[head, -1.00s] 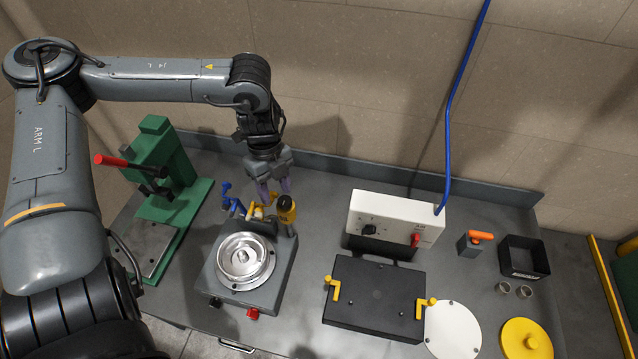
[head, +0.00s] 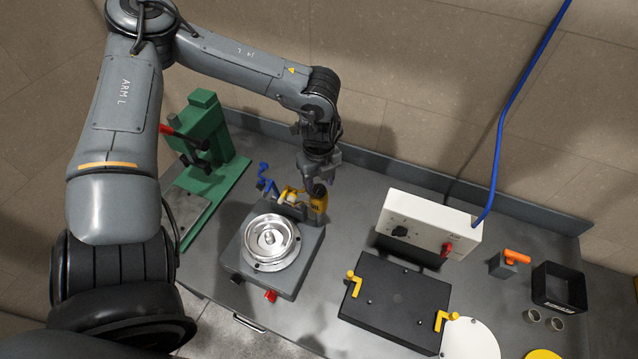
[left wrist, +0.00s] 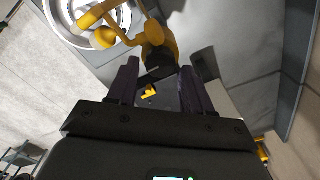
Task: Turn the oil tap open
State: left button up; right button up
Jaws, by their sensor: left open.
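A small yellow oil bottle with a dark top (head: 318,199) stands at the back right of the grey unit (head: 293,277) with the round metal dish (head: 270,238). Yellow tap parts (head: 291,196) sit beside it on the left. My left gripper (head: 322,186) hangs over the bottle, fingers pointing down. In the left wrist view the open fingers (left wrist: 158,72) have the bottle's black end (left wrist: 158,62) between or just beyond their tips. I cannot tell whether they touch it. The tap's handle cannot be told apart clearly. My right gripper is not in view.
A blue-handled fitting (head: 265,181) stands left of the bottle. A green press (head: 213,150) is further left. A white control box (head: 427,225) and a black plate with yellow handles (head: 395,300) are to the right. The bench between bottle and box is clear.

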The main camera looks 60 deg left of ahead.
pick_arm(q)
jog(key=shift+f, duration=1.05)
